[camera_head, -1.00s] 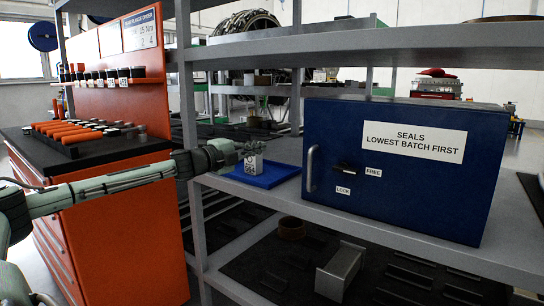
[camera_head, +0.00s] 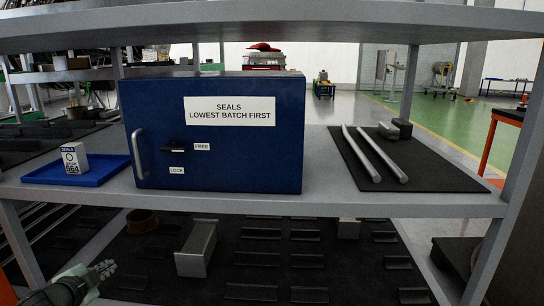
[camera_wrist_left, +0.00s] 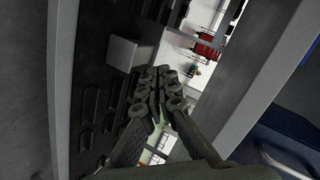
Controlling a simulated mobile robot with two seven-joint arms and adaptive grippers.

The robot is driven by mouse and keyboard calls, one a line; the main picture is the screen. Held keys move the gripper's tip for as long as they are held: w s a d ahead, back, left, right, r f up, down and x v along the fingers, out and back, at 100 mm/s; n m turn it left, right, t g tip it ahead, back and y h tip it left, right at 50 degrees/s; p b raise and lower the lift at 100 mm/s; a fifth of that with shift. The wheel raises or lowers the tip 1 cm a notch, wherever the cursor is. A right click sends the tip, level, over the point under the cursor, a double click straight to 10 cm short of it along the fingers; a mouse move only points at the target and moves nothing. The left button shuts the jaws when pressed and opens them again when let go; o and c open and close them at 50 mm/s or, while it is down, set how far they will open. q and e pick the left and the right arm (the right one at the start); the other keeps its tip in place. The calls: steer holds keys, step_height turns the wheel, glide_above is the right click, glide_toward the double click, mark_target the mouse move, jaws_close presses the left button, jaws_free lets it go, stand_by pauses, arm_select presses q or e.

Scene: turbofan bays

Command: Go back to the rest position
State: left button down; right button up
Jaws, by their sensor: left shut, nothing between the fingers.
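My left gripper (camera_head: 103,268) is at the lower left of the head view, in front of the lower shelf and below the main shelf's front edge. It is shut and empty. In the left wrist view its fingers (camera_wrist_left: 158,82) meet, with nothing between them. My right gripper is not in view. A white box labelled SEALS (camera_head: 75,159) stands upright in a blue tray (camera_head: 112,171) on the main shelf, apart from the gripper. To its right is the closed blue cabinet (camera_head: 240,155), with a handle and a latch between FREE and LOCK labels.
The main shelf (camera_head: 320,207) and its upright (camera_head: 20,240) are close to the gripper. The lower shelf holds a grey metal block (camera_head: 196,249) and a brown ring (camera_head: 142,222). Two rods (camera_head: 374,155) lie on a dark mat (camera_head: 440,180) at the right.

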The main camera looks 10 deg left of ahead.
arm_select(q)
steer(key=s+d+f+n+g, duration=0.4)
steer(key=s+d+f, duration=0.75)
steer(key=f, duration=0.25)
steer(key=s+d+f+n+g, duration=0.2)
steer(key=s+d+f+g, duration=0.1)
steer(key=s+d, duration=0.3)
steer(key=s+d+f+n+g+h, duration=0.1)
steer(key=s+d+f+n+g, duration=0.1)
steer(key=s+d, duration=0.4)
steer(key=s+f+g+p, duration=0.1)
steer(key=s, duration=0.3)
steer(key=shift+d+f, duration=0.25)
steer(key=shift+f, duration=0.05)
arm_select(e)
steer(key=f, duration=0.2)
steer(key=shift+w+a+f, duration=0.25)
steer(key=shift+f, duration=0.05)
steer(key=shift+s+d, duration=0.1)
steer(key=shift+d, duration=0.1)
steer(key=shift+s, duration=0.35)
